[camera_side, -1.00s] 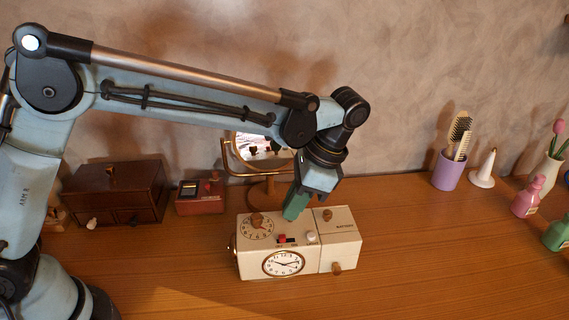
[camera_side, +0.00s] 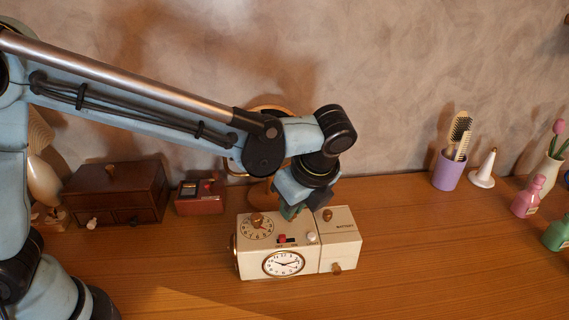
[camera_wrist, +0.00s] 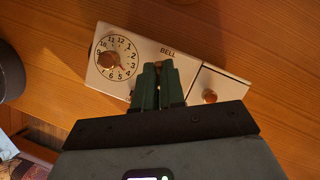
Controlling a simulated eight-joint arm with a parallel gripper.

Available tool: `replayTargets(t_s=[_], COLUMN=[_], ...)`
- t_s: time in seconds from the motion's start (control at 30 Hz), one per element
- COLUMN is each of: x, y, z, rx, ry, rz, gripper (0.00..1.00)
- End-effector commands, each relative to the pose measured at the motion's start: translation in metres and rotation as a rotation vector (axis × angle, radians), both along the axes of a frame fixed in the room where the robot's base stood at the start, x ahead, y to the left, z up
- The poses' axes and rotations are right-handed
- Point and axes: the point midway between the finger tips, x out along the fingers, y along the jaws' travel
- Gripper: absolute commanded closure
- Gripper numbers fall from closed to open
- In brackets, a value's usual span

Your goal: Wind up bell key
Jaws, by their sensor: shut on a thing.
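The cream alarm clock box (camera_side: 250,262) stands on the wooden table with its white clock face (camera_side: 283,263) toward the side camera. My gripper (camera_side: 290,212) is lowered onto the back of its top, pointing down. In the wrist view, my green fingers (camera_wrist: 159,70) are shut close together just by the printed BELL label (camera_wrist: 167,52). The bell key between them is mostly hidden by the fingers. A numbered dial with a brown knob (camera_wrist: 108,60) lies left of my fingers. The BATTERY section with its small knob (camera_wrist: 210,96) lies to the right.
A red slide switch (camera_side: 282,239) and a white button (camera_side: 311,237) sit on the clock's top. A small red-brown box (camera_side: 200,198), a wooden chest (camera_side: 115,192) and a mirror stand are behind and left. A purple cup (camera_side: 448,172) is at right.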

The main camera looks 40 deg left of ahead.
Motion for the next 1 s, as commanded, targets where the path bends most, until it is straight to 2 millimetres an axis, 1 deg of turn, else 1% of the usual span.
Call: replayTargets(t_s=[0.1, 1.0], x=[-0.0019, -0.0053], y=[-0.0016, 0.0027], z=[-0.0004, -0.0004], rx=[-0.006, -0.005], ry=[0.001, -0.001], rz=[-0.116, -0.967], gripper=[1.00, 1.00])
